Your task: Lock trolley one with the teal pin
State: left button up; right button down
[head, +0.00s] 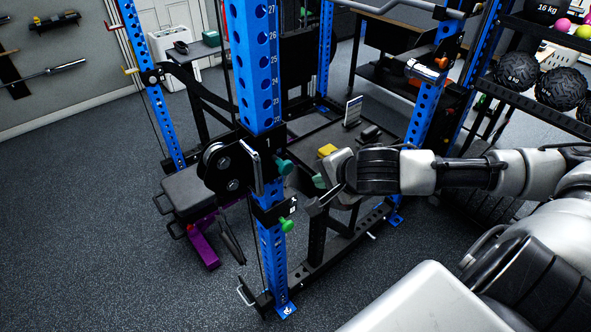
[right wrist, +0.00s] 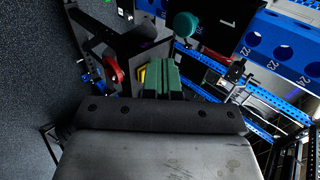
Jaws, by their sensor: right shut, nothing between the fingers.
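Trolley one is the black carriage marked 1 (head: 266,142) on the blue numbered upright (head: 250,60); its marked plate also shows in the right wrist view (right wrist: 228,22). The teal pin (head: 284,167) is a round knob on the trolley's right side; it shows at the top of the right wrist view (right wrist: 186,25). I cannot tell whether the pin is seated. My right gripper (head: 319,181) is just right of the teal knob and apart from it. Its green fingers (right wrist: 161,78) are together and empty. My left gripper is out of view.
A green knob (head: 286,225) sits lower on the same upright. A padded bench (head: 190,190) stands left of it. Other rack posts, such as the right blue post (head: 424,110), and a rack of balls (head: 517,70) stand beyond. Open floor (head: 90,240) lies at left.

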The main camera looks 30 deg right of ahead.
aim_at(289, 173)
jog(key=w+f+p, duration=0.1)
jog(key=w, duration=0.2)
jog(key=w+f+p, duration=0.1)
jog(key=w+f, duration=0.1)
jog(key=w, duration=0.1)
jog(key=w+f+p, duration=0.1)
jog(key=w+f, duration=0.1)
jog(key=w, duration=0.1)
jog(key=shift+w+a, duration=0.15)
jog(key=shift+a, duration=0.2)
